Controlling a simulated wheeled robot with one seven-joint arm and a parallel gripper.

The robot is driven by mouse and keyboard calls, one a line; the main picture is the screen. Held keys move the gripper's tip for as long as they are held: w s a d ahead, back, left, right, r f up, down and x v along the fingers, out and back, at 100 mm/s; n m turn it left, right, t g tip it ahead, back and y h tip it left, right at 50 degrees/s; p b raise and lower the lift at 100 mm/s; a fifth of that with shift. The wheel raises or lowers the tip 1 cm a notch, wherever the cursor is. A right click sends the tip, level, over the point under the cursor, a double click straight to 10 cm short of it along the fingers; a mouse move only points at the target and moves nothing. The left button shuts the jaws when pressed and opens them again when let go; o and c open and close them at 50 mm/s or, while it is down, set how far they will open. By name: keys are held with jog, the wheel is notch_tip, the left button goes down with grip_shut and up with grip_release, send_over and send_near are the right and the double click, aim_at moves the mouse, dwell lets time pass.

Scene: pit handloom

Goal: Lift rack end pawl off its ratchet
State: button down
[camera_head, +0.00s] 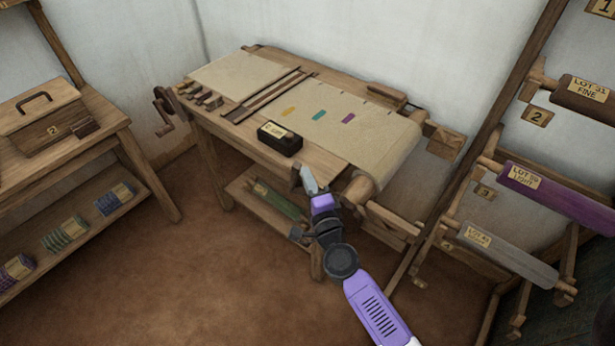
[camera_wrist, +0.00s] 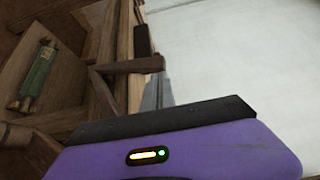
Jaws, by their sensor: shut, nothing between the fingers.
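My gripper (camera_head: 309,180) is shut and empty at the loom's front right corner, just in front of the cloth roller (camera_head: 362,186). In the wrist view its grey fingers (camera_wrist: 158,93) show beside a short brown wooden bar (camera_wrist: 128,66) with a dark block (camera_wrist: 142,40) above it. I cannot tell whether they touch, or whether that bar is the pawl. A small dark brown piece (camera_head: 296,175) also shows just left of the fingers in the head view. No ratchet teeth can be made out. The rack (camera_head: 530,82) with labelled rollers stands at the right.
The loom table (camera_head: 215,140) carries pale cloth (camera_head: 330,110) and a dark labelled box (camera_head: 280,139). A green roll (camera_head: 277,200) lies on its lower shelf. A side bench (camera_head: 100,125) stands at the left. The floor in front is clear.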

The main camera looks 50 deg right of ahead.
jog(key=shift+r, duration=0.1)
jog(key=w+p, duration=0.4)
jog(key=w, duration=0.8)
jog(key=shift+w+a+r, duration=0.2)
jog(key=shift+a+r, duration=0.05)
jog(key=shift+r, duration=0.05)
dwell(0.3)
jog(key=shift+r, duration=0.1)
